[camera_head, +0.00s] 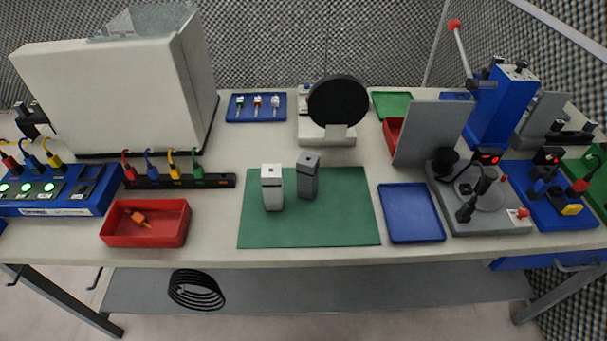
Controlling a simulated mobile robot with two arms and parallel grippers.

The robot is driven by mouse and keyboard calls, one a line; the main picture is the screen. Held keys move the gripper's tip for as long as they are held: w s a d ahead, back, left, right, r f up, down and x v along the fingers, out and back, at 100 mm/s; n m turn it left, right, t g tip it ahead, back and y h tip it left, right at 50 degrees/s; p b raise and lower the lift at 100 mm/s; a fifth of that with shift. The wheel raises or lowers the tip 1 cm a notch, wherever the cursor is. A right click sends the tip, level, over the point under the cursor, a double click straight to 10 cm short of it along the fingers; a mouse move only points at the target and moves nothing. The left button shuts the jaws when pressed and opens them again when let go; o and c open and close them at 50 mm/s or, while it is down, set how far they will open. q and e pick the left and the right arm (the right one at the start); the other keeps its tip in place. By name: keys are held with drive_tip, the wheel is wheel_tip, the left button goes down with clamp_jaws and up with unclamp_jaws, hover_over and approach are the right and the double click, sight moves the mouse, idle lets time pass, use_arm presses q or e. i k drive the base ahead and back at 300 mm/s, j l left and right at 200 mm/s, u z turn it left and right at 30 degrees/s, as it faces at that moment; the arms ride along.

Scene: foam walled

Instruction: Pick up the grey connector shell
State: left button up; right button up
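The grey connector shell (308,177) stands upright on the green mat (310,228), near the mat's back edge. It is a dark grey block with a narrower top. A white shell (272,188) of similar shape stands upright just to its left, with a small gap between them. Neither of my grippers is in the head view.
A blue tray (411,213) lies right of the mat, empty. A red bin (146,223) with an orange part is at left. A black round disc (338,103) on a stand is behind. A grey panel (432,133) stands at back right. The mat's front is clear.

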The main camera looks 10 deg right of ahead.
sight(307, 165)
drive_tip(key=j+z, duration=0.25)
drive_tip(key=j, duration=0.15)
drive_tip(key=k+j+z, duration=0.1)
drive_tip(key=j+z, duration=0.2)
drive_tip(key=k+j+z, duration=0.1)
drive_tip(key=j+z, duration=0.15)
drive_tip(key=j, duration=0.2)
drive_tip(key=k+j+z, duration=0.1)
drive_tip(key=j+z, duration=0.15)
drive_tip(key=j, duration=0.15)
drive_tip(key=k+j+z, duration=0.15)
drive_tip(key=j+z, duration=0.15)
